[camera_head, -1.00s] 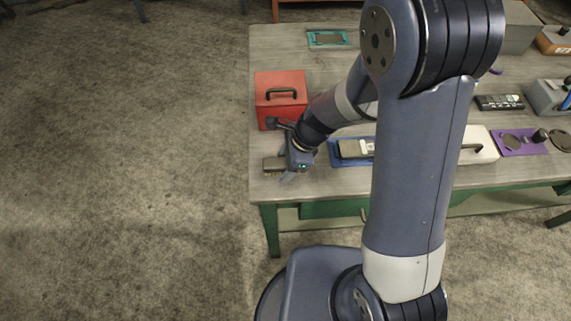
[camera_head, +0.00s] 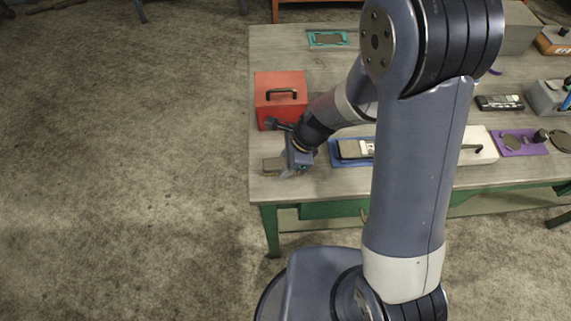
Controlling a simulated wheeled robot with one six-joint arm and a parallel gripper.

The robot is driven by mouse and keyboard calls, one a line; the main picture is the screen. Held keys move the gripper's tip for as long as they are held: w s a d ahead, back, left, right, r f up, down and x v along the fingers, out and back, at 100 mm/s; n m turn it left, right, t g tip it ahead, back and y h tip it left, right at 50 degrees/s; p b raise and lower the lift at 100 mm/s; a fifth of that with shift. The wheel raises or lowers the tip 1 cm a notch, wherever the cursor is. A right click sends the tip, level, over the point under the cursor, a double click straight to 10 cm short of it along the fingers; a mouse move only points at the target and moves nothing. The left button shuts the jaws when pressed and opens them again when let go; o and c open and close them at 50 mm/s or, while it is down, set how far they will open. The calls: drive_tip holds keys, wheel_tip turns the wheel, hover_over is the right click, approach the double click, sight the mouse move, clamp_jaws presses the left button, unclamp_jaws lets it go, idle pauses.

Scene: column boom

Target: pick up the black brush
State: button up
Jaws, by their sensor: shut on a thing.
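My gripper (camera_head: 290,170) is low over the table's near left corner, in front of the red box. It is closed against the right end of a small block-like thing (camera_head: 273,165), which looks grey-brown on top with darker sides. This seems to be the black brush, though its black colour is not clear here. It is at or just above the tabletop; I cannot tell if it touches. The jaws hide its right end.
The red box (camera_head: 280,92) with a black handle stands just behind my gripper. A blue tray (camera_head: 338,162) with a block on it lies to the right. Other items, including a purple mat (camera_head: 522,150), are further right. The table's (camera_head: 330,182) front edge is close.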

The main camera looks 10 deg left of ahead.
wheel_tip(320, 180, up, 11)
drive_tip(key=shift+f+p, duration=0.2)
drive_tip(key=shift+p, duration=0.25)
